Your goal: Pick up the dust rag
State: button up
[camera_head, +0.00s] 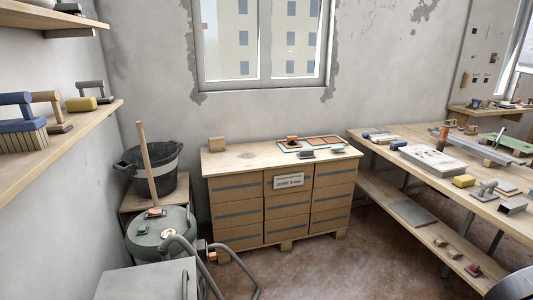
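I cannot make out the dust rag with certainty; no thing in view is plainly a cloth, and the small items are too small to tell. Small flat items lie on the cabinet top (225,163), on the long workbench (415,178) and on the lid of the grey-green drum (158,238). My gripper is not in view.
A black bucket (170,168) stands on a low wooden stand at the left, with a wooden stick before it. A grey box (145,283) and a bent tube stand in front. Brown floor (335,262) is open between cabinet and workbench.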

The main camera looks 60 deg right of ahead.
aim_at(304, 154)
jog(key=z, duration=1.9)
jog(key=i+j, duration=0.2)
jog(key=i, duration=0.55)
jog(key=i+j+u, duration=0.1)
jog(key=i, duration=0.7)
